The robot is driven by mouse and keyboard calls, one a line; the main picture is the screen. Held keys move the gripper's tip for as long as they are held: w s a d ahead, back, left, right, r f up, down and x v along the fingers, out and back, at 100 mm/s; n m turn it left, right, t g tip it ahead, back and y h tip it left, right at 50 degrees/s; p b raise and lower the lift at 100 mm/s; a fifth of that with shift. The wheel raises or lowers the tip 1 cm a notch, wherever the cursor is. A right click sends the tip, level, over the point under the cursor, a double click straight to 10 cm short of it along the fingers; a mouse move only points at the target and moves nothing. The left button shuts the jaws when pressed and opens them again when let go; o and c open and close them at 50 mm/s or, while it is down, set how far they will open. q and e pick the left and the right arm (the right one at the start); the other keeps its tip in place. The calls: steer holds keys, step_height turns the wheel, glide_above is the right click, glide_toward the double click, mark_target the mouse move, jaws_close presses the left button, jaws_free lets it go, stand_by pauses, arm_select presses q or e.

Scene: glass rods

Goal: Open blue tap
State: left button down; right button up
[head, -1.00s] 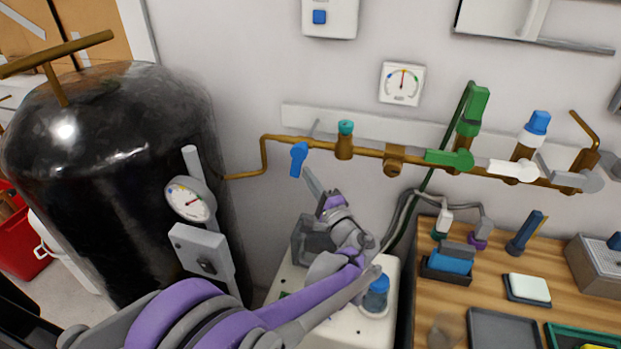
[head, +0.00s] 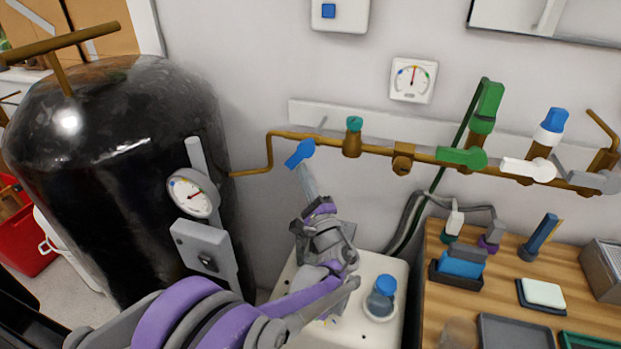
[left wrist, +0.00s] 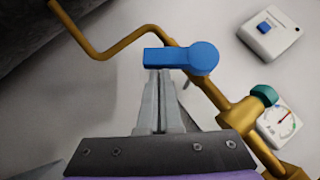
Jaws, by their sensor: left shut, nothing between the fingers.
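The blue tap (head: 300,153) is a lever handle at the left end of the brass pipe on the wall. In the head view it is tilted, its free end pointing down and left. My left gripper (head: 304,170) is shut and empty, its fingertips just below the handle. In the left wrist view the blue tap (left wrist: 182,58) lies across the tips of the shut fingers (left wrist: 158,75), near its free end. They look touching or nearly so. My right gripper is not in view.
The brass pipe (head: 375,149) also carries a teal-capped fitting (head: 354,124), a green tap (head: 462,157) and a white tap (head: 528,169). A black tank (head: 110,170) stands at left. A blue-capped jar (head: 381,298) is near my left arm. A wooden bench (head: 440,322) is at right.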

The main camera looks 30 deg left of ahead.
arm_select(q)
steer(key=shift+s+a+r+p, duration=0.2)
steer(key=shift+a, duration=0.45)
steer(key=shift+s+a+r+p, duration=0.15)
steer(key=shift+a+p, duration=0.05)
steer(key=shift+a, duration=0.45)
steer(key=shift+s+a+r+p, duration=0.2)
steer(key=shift+a+r+p, duration=0.5)
steer(key=shift+a, duration=0.3)
steer(key=shift+a+r, duration=0.1)
steer(key=shift+r, duration=0.05)
